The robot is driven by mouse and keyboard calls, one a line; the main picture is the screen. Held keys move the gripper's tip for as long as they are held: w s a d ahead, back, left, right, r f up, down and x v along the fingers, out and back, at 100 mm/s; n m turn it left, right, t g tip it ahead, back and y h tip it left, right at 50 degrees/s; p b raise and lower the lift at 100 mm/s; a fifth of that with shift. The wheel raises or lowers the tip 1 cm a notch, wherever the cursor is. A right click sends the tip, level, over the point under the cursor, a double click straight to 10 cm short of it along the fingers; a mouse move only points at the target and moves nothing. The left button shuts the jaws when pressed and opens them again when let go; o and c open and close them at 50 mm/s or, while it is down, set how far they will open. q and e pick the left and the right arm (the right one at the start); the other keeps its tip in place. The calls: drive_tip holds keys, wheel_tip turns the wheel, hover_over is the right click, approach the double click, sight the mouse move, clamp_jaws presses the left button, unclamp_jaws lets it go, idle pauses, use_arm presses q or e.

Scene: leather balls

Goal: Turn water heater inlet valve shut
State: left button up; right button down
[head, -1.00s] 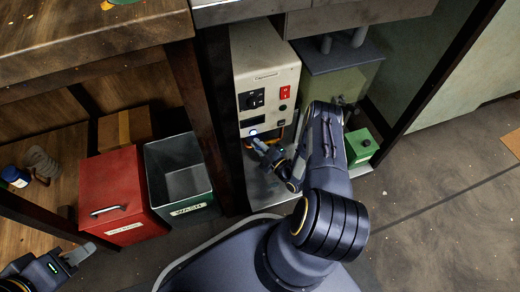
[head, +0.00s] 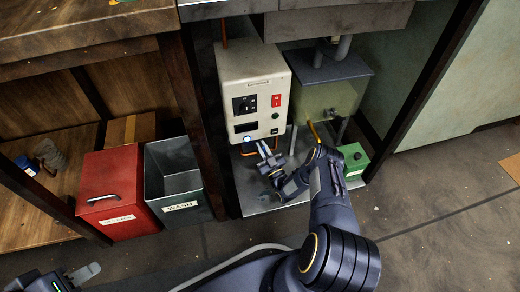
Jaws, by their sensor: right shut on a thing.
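The water heater looks to be the beige box (head: 243,72), with a black dial, a red switch and a round light on its front. My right gripper (head: 264,150) is just below the box's lower front edge, by an orange pipe. It is shut on a small part there, seemingly the inlet valve. The part is mostly hidden by the fingers, so its turn angle cannot be told. My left gripper (head: 82,274) is at the bottom left, away from the heater, and its finger gap is unclear.
A green tank (head: 325,98) stands right of the heater, with a small green box (head: 353,160) below it. A red box (head: 110,185) and an open grey bin (head: 175,170) stand at the left. Dark posts flank the heater bay.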

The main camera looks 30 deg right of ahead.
drive_tip(key=shift+s+d+m+h, duration=0.15)
drive_tip(key=shift+d+m+h, duration=0.2)
drive_tip(key=shift+m, duration=0.65)
drive_tip(key=shift+h, duration=0.25)
drive_tip(key=c, duration=1.5)
unclamp_jaws()
drive_tip(key=shift+s, duration=0.1)
drive_tip(key=shift+s+f+p, duration=0.1)
drive_tip(key=shift+s+p, duration=0.25)
drive_tip(key=s+p, duration=0.1)
drive_tip(key=s, duration=0.3)
drive_tip(key=s+p, duration=0.1)
drive_tip(key=s, duration=0.3)
drive_tip(key=s+p, duration=0.2)
drive_tip(key=s, duration=0.2)
drive_tip(key=shift+s+a+f, duration=0.1)
drive_tip(key=shift+a+f, duration=0.05)
drive_tip(key=shift+a, duration=0.15)
